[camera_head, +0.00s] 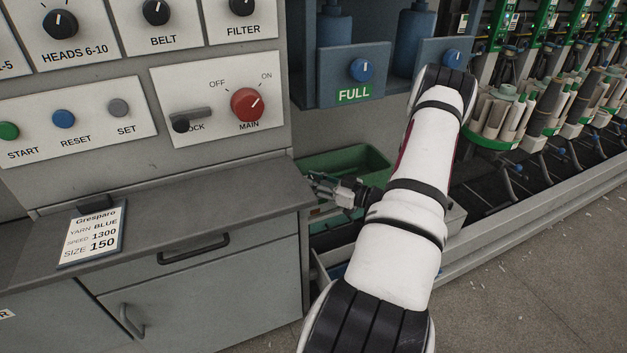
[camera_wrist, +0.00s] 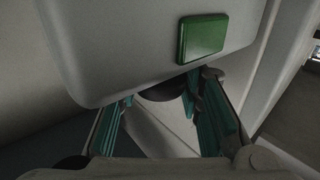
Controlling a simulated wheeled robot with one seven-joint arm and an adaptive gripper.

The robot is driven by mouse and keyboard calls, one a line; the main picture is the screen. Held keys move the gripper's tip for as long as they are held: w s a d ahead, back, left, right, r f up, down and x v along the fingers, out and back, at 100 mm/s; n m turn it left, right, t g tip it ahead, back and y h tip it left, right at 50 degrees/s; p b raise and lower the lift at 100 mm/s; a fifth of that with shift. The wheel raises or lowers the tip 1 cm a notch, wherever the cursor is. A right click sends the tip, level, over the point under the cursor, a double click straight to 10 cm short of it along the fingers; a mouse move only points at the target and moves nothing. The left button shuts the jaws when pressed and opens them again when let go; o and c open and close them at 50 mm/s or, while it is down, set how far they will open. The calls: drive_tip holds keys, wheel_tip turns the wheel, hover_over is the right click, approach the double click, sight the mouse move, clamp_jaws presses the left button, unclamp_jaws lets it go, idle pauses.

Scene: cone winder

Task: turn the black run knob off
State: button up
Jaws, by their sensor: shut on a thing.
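My gripper (camera_head: 316,183) is low beside the right end of the grey desk, in front of the green bin. In the wrist view my gripper's (camera_wrist: 160,94) teal-padded fingers stand on either side of a dark round knob (camera_wrist: 158,91), partly hidden under a pale housing. The fingers are closed on it. No label shows on this knob, and I cannot read which way it points. In the head view my gripper hides whatever it holds. No knob marked RUN is legible in either view.
The grey desk (camera_head: 170,205) edge and the green bin (camera_head: 345,160) are close to my gripper. A pale housing (camera_wrist: 130,45) with a green rectangle (camera_wrist: 202,38) overhangs the fingers. A red MAIN knob (camera_head: 247,104) and other black knobs are on the panel above.

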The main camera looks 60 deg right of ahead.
drive_tip(key=shift+n+y, duration=0.6)
drive_tip(key=shift+y, duration=0.3)
drive_tip(key=o, duration=1.2)
drive_tip(key=shift+c, duration=0.2)
drive_tip(key=v, duration=1.2)
drive_tip(key=shift+r, duration=0.2)
